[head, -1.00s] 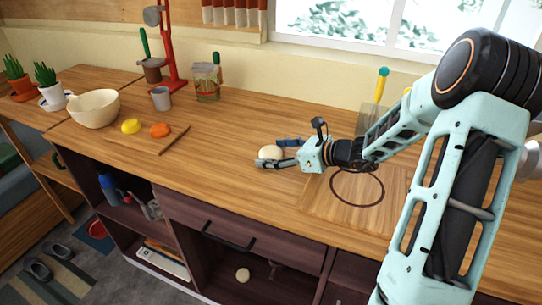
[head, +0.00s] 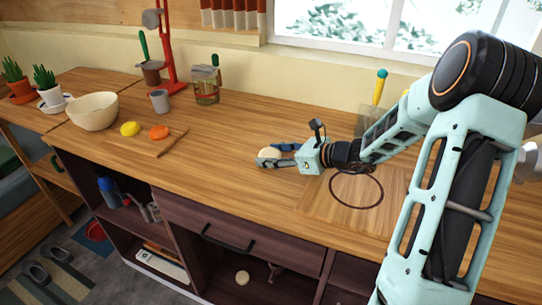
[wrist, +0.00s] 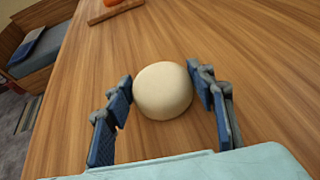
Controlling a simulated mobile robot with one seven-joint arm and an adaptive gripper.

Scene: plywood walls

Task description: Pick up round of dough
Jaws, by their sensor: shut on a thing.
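The round of dough (head: 268,154) is a pale cream ball on the wooden counter, left of a dark ring marking. In the wrist view the dough (wrist: 163,91) sits between the blue finger pads. My gripper (head: 274,156) is shut on it, one finger on each side, reaching in from the right, low over the counter. The right finger touches the dough in the wrist view. The dough appears to rest on the wood; any gap beneath it cannot be seen.
A bowl (head: 94,111), grey cup (head: 160,101), jar (head: 206,86) and red stand (head: 170,50) are further back. The counter's front edge is near.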

